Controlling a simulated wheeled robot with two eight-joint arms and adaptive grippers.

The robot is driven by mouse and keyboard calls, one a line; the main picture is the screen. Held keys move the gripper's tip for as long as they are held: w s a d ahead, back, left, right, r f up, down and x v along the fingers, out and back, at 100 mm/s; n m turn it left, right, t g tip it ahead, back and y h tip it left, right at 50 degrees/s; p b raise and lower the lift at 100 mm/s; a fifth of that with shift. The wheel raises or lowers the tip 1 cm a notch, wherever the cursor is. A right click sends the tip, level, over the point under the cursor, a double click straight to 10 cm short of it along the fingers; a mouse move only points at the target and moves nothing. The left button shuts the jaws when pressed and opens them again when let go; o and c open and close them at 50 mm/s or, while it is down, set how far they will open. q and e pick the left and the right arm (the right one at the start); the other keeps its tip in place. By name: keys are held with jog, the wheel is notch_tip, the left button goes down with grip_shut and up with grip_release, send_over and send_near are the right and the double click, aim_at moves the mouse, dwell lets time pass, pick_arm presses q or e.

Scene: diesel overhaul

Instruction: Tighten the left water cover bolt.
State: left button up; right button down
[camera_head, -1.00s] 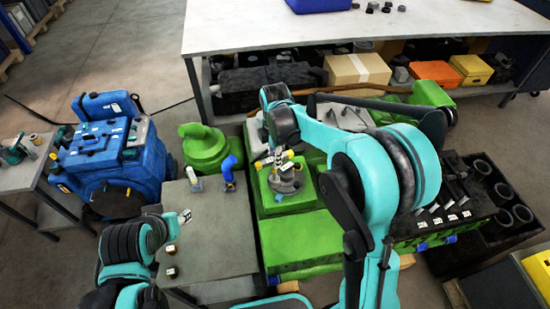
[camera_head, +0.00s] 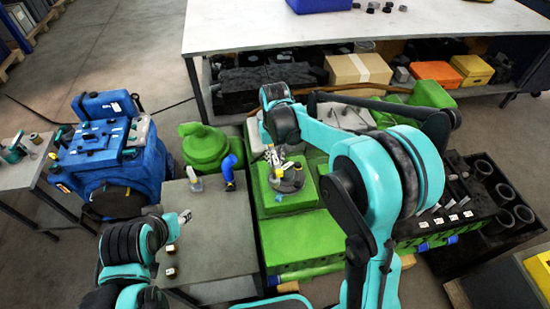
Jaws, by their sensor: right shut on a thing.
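The grey round water cover (camera_head: 290,183) sits on the green engine block (camera_head: 268,212) in the middle of the head view. My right gripper (camera_head: 275,158) is over the cover's left side, pointing down. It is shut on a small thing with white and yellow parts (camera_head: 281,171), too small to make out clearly. The left cover bolt is hidden or too small to tell apart from the gripper and what it holds. My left gripper (camera_head: 185,216) is over the grey bench at lower left, away from the cover; its fingers are too small to read.
The grey bench (camera_head: 215,235) carries a blue bent tool (camera_head: 229,172), a white-and-yellow item (camera_head: 194,180) and small dark pieces. A blue engine (camera_head: 108,155) stands at left. A long white table (camera_head: 360,30) spans the back. A black rack (camera_head: 470,215) is at right.

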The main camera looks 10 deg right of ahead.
jog(key=m, duration=1)
